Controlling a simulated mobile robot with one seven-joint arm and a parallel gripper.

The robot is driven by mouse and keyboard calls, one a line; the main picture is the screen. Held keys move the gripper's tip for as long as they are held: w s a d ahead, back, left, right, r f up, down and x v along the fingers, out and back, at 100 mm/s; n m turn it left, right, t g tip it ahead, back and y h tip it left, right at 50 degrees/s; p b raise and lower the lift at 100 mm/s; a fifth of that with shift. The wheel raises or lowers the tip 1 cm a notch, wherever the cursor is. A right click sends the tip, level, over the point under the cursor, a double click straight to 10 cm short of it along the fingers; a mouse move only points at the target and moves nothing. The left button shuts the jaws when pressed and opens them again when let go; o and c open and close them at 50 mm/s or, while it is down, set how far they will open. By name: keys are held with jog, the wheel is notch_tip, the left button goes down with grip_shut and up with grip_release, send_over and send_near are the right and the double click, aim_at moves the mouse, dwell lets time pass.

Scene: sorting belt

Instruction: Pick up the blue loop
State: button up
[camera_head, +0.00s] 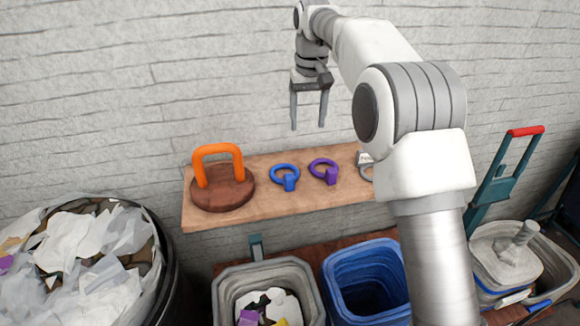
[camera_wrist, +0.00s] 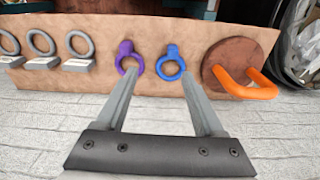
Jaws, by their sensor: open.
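The blue loop (camera_head: 286,176) is a ring with a small block at its base, on a wooden board between an orange handle and a purple loop (camera_head: 325,171). In the wrist view the blue loop (camera_wrist: 171,64) shows near the middle, between the purple loop (camera_wrist: 129,60) and the orange handle (camera_wrist: 248,88). My gripper (camera_head: 309,128) is open and empty, apart from the loop and above the board. In the wrist view its two fingers (camera_wrist: 158,78) reach up towards the purple and blue loops.
The wooden board (camera_head: 262,205) also bears a round brown base (camera_head: 222,196) with the orange handle, and several grey rings (camera_wrist: 40,42). A grey bin (camera_head: 232,284) and a blue bin (camera_head: 365,278) stand below. A full trash bin (camera_head: 176,285) is at left. A white wall is behind.

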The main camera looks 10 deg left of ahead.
send_over(290, 177)
notch_tip(290, 177, down, 5)
jog(key=shift+n+g, duration=0.3)
jog(key=shift+g, duration=0.1)
notch_tip(290, 177, down, 12)
jog(key=shift+s+r, duration=0.15)
jog(key=shift+f+p, duration=0.8)
jog(key=shift+f, duration=1.9)
grip_shut()
